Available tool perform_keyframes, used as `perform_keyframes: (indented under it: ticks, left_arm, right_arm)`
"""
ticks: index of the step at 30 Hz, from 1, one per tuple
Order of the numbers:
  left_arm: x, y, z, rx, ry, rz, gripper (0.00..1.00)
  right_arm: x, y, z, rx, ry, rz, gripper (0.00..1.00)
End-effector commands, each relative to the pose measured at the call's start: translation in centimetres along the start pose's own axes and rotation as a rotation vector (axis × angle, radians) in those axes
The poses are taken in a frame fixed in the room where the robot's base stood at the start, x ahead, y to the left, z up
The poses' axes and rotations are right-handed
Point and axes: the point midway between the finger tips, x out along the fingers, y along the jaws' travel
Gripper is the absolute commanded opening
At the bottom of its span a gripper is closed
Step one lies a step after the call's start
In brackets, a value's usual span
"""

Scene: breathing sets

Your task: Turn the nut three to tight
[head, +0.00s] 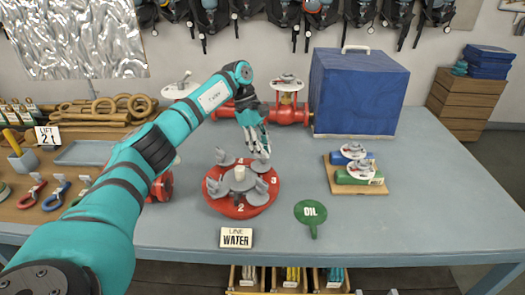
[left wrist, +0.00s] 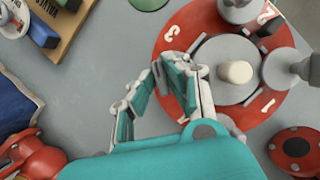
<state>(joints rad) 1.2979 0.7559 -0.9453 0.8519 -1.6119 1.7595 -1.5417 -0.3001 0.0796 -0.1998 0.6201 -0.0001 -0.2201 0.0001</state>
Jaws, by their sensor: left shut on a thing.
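A round red plate (head: 225,208) lies on the bench with a pale central post (head: 239,173) and several grey winged nuts around it. White numbers mark its rim. My left gripper (head: 262,151) reaches down over the plate's upper right side, shut on the grey nut (head: 260,166) beside the 3. In the left wrist view my left gripper (left wrist: 178,76) is over the red plate (left wrist: 170,55) near the 3, and its fingers mostly hide the held nut. Two other nuts show at the front and left of the plate. My right gripper is out of view.
A green OIL sign (head: 310,211) and a WATER card (head: 236,238) lie in front. A wooden valve board (head: 344,187) is at the right. Red pipework (head: 288,115) and a blue covered box (head: 358,92) stand behind. The bench right of the valve board is clear.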

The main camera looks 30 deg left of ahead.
Motion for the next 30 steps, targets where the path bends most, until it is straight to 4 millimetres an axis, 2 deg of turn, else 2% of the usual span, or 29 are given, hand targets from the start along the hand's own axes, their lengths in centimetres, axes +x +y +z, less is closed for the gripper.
perform_keyframes:
  ticks: [10, 27, 28, 30]
  left_arm:
    - [-0.21, 0.21, 0.09, 0.146, 0.001, -0.053, 0.00]
    - [-0.26, 0.22, 0.04, 0.175, 0.002, -0.064, 0.00]
    - [-0.26, 0.21, 0.04, 0.175, 0.002, -0.064, 0.14]
    - [-0.24, 0.20, 0.04, 0.175, 0.002, -0.064, 0.23]
  right_arm:
    - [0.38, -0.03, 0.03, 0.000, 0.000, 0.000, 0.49]
    - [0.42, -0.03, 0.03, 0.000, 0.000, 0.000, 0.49]
    - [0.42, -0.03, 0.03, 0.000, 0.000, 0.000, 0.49]
    - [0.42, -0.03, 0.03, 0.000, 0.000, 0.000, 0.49]
